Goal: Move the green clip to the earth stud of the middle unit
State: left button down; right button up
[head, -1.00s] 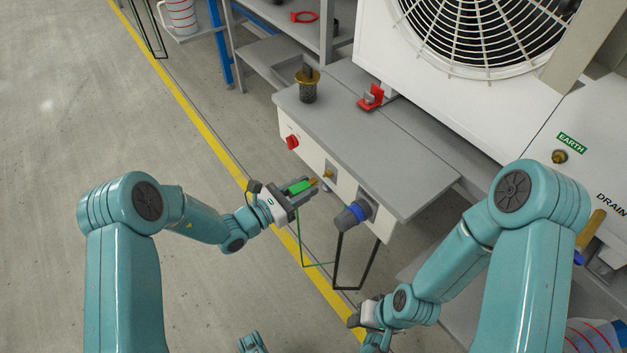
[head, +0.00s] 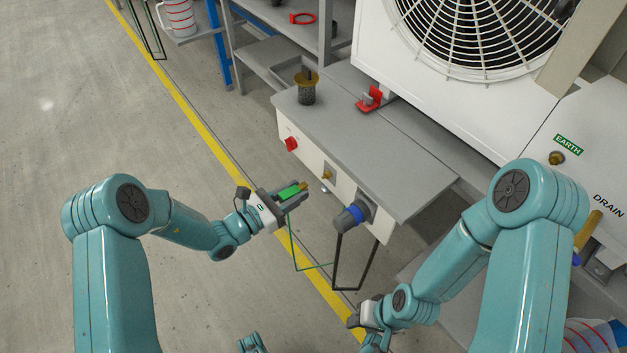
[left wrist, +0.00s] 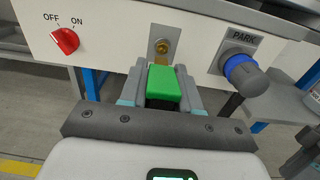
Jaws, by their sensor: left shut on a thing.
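My left gripper (head: 297,190) is shut on the green clip (head: 288,192), just in front of the low bench's front panel. In the left wrist view the clip (left wrist: 164,85) is held between both fingers (left wrist: 162,92). A brass stud (head: 327,174) on that panel lies just beyond the clip's tip, and a gap shows between them. A thin green lead hangs below the clip. A brass earth stud (head: 557,158) sits under the green EARTH label (head: 569,145) on the white fan unit at right. My right gripper (head: 357,316) is low in the middle, its fingers unclear.
The panel carries a red OFF/ON knob (head: 291,144) and a blue-collared grey plug (head: 350,217) at PARK. A brass-topped cylinder (head: 306,88) and a red clamp (head: 369,99) stand on the bench top (head: 395,165). Open floor lies left of the yellow line (head: 200,125).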

pick_arm(q)
jog(key=s+a+r+n+t+y, duration=0.2)
jog(key=a+r+n+t+y, duration=0.1)
jog(key=a+r, duration=0.5)
jog(key=s+a+r+n+t+y, duration=0.2)
jog(key=a+r+y, duration=0.4)
jog(key=r, duration=0.5)
jog(key=shift+a+r+n+t, duration=0.2)
jog(key=shift+a+n+t, duration=0.5)
jog(key=shift+a+n, duration=0.3)
jog(key=shift+d, duration=0.1)
